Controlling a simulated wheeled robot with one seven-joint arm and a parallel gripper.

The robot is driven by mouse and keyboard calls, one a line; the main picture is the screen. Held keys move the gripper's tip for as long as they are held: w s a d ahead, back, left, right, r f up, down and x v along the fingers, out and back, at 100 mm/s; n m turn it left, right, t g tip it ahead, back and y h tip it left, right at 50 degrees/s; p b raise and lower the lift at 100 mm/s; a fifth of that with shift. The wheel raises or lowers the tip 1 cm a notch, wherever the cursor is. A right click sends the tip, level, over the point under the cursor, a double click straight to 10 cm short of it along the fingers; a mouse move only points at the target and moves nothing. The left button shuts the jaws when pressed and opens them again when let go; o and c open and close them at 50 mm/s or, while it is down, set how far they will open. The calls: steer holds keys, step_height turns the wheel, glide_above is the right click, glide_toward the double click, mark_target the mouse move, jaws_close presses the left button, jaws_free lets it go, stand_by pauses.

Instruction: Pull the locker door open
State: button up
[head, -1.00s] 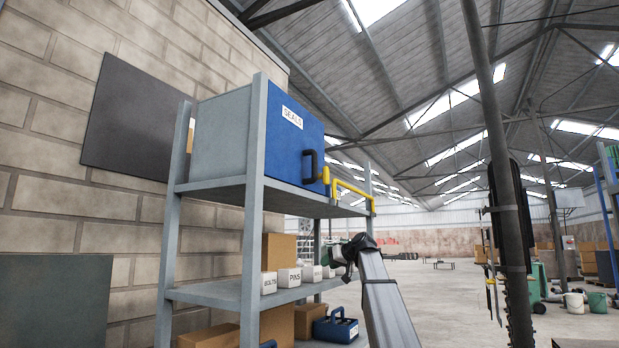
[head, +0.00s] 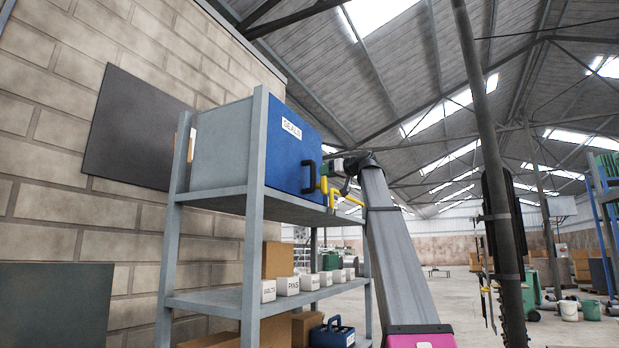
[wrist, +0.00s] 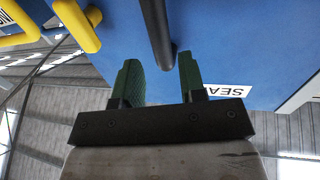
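The locker (head: 222,150) is a grey box with a blue door (head: 287,155) labelled SEALS, on the upper shelf of a rack. The door looks shut. Its black handle (head: 308,177) is near the door's right edge and also shows in the wrist view (wrist: 155,25). My gripper (head: 332,166) is close to the handle, in front of the door. In the wrist view my gripper (wrist: 158,62) has its two green fingers apart, and the handle's near end appears between the fingertips. I cannot tell whether either finger touches it.
The lower shelf (head: 215,302) holds white labelled boxes. A dark pole (head: 490,130) stands at right.

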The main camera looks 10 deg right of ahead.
glide_above(310, 188)
steer(key=w, duration=0.2)
steer(key=shift+s, duration=0.25)
steer(key=shift+d, duration=0.1)
jaws_close()
